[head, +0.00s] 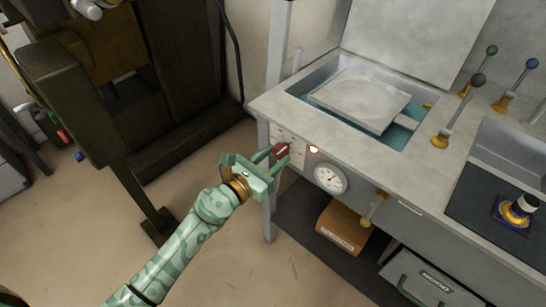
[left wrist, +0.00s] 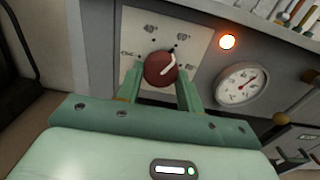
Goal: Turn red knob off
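The red knob (head: 281,150) sits on a pale dial plate on the front of the grey bench, at the left end. In the left wrist view the knob (left wrist: 160,69) is round with a white pointer mark slanting toward the upper right, and small markings surround it. My left gripper (head: 271,160) is at the knob, fingers apart. In the left wrist view its two fingers (left wrist: 160,88) stand at the left and right of the knob; I cannot tell whether they touch it. My right gripper is not in view.
A lit orange lamp (head: 314,149) and a round gauge (head: 330,178) are right of the knob. Above is a bench basin with a grey plate (head: 359,100). Levers with coloured balls (head: 478,80) stand farther right. A cardboard box (head: 343,228) lies below; open floor is at left.

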